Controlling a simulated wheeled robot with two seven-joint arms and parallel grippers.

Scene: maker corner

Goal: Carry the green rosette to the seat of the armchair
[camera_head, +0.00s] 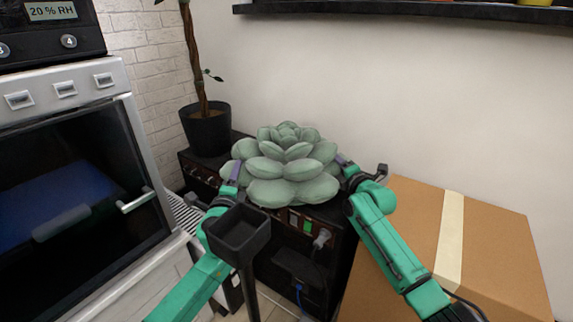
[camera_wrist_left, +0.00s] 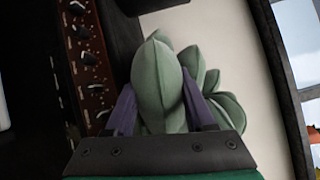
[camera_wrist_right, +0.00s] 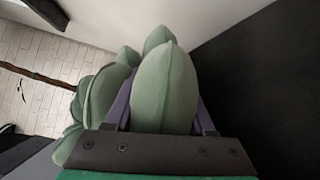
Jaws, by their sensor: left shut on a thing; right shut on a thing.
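The green rosette (camera_head: 287,165), a large succulent-shaped cushion with thick pale green leaves, is at the middle of the head view, over a black cabinet with knobs and sockets. I cannot tell whether it touches the cabinet top. My left gripper (camera_head: 232,174) is at its left side, shut on a leaf that shows between the fingers in the left wrist view (camera_wrist_left: 158,90). My right gripper (camera_head: 345,166) is at its right side, shut on another leaf, seen in the right wrist view (camera_wrist_right: 165,88). No armchair is in view.
The black cabinet (camera_head: 335,238) stands against the white wall. A potted plant (camera_head: 206,130) is at its left back. A cardboard box (camera_head: 490,245) stands at the right, an oven (camera_head: 75,190) at the left. A dark shelf (camera_head: 400,10) runs above.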

